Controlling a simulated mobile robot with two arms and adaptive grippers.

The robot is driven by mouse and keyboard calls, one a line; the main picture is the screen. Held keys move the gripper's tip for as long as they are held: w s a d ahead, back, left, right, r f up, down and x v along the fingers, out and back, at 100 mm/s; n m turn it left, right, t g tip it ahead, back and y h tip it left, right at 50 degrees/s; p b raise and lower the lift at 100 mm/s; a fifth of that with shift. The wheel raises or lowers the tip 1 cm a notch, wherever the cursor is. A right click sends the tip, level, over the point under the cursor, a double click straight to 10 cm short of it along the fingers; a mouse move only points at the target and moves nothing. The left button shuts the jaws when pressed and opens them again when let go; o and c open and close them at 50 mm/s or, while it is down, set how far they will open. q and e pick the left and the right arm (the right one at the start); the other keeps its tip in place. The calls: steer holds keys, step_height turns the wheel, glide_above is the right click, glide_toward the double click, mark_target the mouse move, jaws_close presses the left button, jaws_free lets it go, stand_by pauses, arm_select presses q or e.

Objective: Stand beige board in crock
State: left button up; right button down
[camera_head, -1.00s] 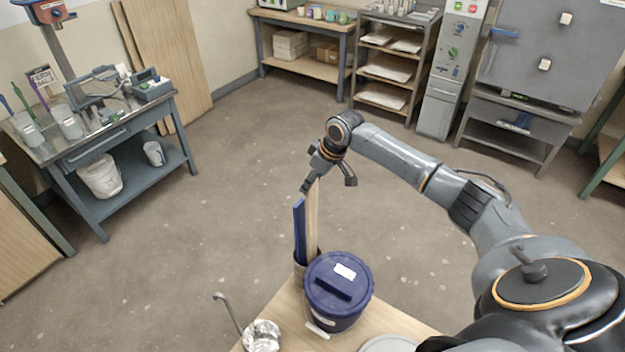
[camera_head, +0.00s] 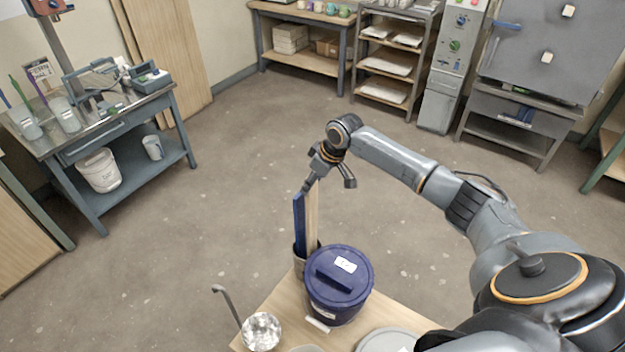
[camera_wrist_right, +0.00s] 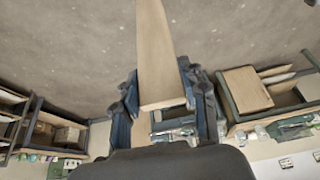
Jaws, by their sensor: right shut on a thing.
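The long beige board (camera_head: 312,215) stands roughly upright beside a dark blue board (camera_head: 299,222). Its lower end is at the crock (camera_head: 297,262), partly hidden by the blue lidded bucket; I cannot tell whether it rests on the crock's bottom. The blue board stands in the crock. My right gripper (camera_head: 318,184) is at the top of the beige board and shut on it. In the right wrist view the beige board (camera_wrist_right: 160,60) runs between the fingers of the right gripper (camera_wrist_right: 162,100). My left gripper is not in view.
The blue lidded bucket (camera_head: 338,283) stands close to the crock on the wooden table (camera_head: 280,307). A metal ladle (camera_head: 260,331) and a grey round lid (camera_head: 388,341) are near the front. Open floor lies beyond the table.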

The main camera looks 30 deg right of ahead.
mark_target(314, 199)
steer(key=shift+f+b, duration=1.9)
steer(key=shift+f, duration=1.95)
steer(key=c, duration=0.7)
jaws_free()
steer(key=shift+o, duration=0.2)
steer(key=shift+c, duration=0.3)
